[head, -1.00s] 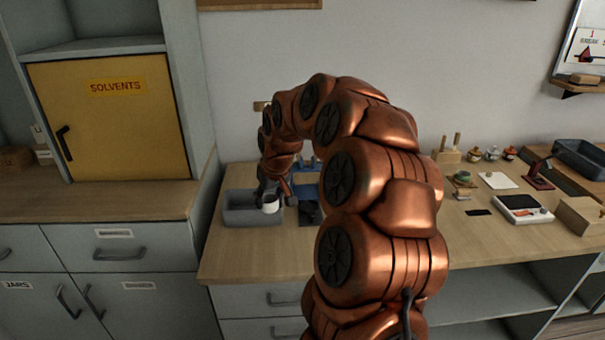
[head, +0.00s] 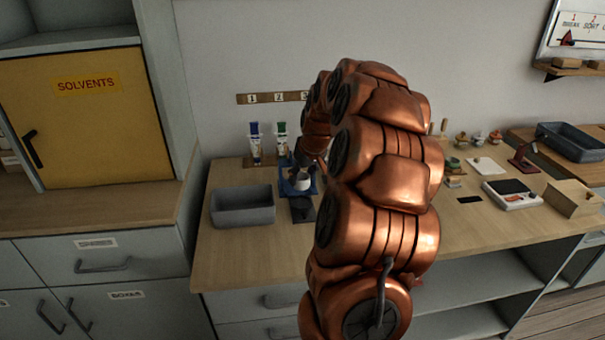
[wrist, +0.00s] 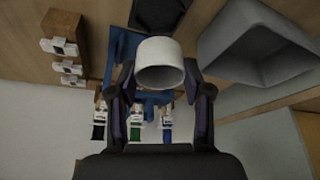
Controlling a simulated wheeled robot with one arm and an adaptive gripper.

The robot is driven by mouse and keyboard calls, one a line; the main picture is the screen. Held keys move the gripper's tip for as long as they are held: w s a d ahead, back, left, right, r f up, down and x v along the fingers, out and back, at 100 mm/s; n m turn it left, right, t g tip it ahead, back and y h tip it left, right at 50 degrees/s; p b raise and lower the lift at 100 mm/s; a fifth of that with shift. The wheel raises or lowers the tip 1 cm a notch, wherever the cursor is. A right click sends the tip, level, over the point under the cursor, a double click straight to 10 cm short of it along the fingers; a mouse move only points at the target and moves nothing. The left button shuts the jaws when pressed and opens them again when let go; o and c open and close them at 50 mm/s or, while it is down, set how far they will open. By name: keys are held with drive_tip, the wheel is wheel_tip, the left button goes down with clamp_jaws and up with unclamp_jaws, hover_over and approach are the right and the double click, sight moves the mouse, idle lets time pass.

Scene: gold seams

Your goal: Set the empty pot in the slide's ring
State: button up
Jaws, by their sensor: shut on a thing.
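A white pot (wrist: 160,63) is held between the two fingers of my gripper (wrist: 158,78) in the wrist view. The pot also shows in the head view (head: 303,185), at the end of my arm. My gripper (head: 300,172) is shut on it, over or beside the blue slide (head: 313,180). The blue slide also shows behind the pot in the wrist view (wrist: 122,48). Its ring is not clearly visible, and I cannot tell whether the pot touches it.
A grey bin (head: 243,207) stands left of the slide and is clear of my gripper. A black pad (head: 301,209) lies in front of the slide. Upright tubes (head: 255,145) stand behind, near the wall. A scale (head: 512,195) and a wooden box (head: 572,198) are further right.

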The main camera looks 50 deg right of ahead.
sight(303, 188)
drive_tip(key=shift+f, duration=2.05)
drive_tip(key=shift+f+b, duration=0.2)
drive_tip(key=shift+b, duration=0.3)
drive_tip(key=shift+f+b, duration=1.1)
drive_tip(key=shift+b, duration=0.4)
idle(1.9)
idle(0.3)
drive_tip(key=o, duration=0.9)
drive_tip(key=shift+v, duration=2.5)
